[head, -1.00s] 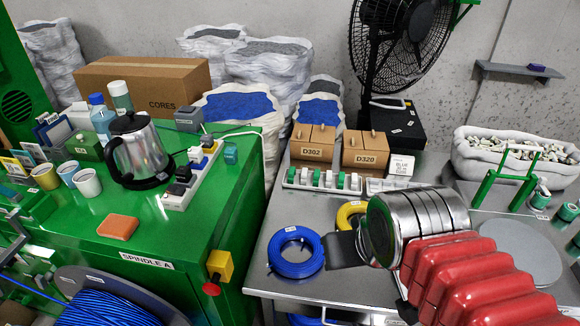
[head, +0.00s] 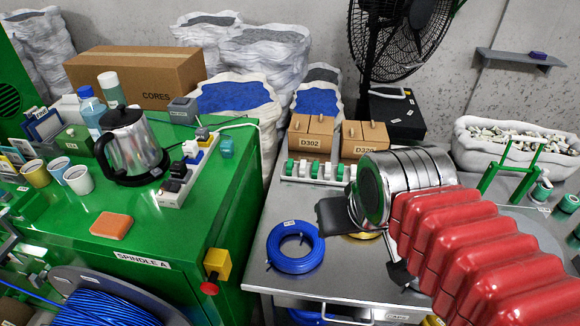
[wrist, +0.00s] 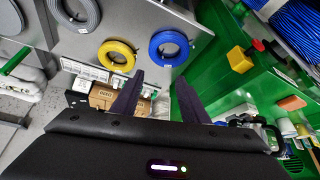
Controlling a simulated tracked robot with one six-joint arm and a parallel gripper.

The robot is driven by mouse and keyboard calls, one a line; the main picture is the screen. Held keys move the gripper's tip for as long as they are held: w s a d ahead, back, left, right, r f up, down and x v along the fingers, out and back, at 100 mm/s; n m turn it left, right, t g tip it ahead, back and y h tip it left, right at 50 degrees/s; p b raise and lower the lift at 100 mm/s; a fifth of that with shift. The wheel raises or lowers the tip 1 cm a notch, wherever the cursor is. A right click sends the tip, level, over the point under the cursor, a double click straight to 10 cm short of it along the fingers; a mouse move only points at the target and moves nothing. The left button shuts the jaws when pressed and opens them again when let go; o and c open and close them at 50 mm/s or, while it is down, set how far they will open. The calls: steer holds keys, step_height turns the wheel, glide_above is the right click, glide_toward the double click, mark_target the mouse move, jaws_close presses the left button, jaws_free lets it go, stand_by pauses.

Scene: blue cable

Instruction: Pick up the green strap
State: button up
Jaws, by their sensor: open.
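I cannot pick out a green strap for certain. Small green pieces (head: 290,167) stand among white ones in a white rack in front of the cartons in the head view. Green rolls (head: 541,191) also lie at the far right of the grey table. My gripper (wrist: 158,80) shows two dark fingers spread apart with nothing between them in the wrist view. It is over the grey table, with the blue coil (head: 294,247) to its left in the head view. My arm hides much of the table's middle.
A yellow coil (wrist: 117,56) lies near the blue one. The green bench (head: 190,225) at left holds a kettle (head: 133,150), cups and an orange block (head: 111,225). A fan (head: 400,35) and cartons (head: 312,138) stand behind. The table's front left is clear.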

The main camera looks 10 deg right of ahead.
steer(key=w+r+m, duration=0.2)
steer(key=w, duration=2.7)
steer(key=w+a+f+m+g+h, duration=0.1)
steer(key=w+a+f, duration=0.1)
steer(key=w+f, duration=2)
steer(key=shift+w, duration=1.15)
glide_above(289, 170)
steer(key=shift+s+a+f, duration=0.1)
steer(key=shift+f, duration=3.85)
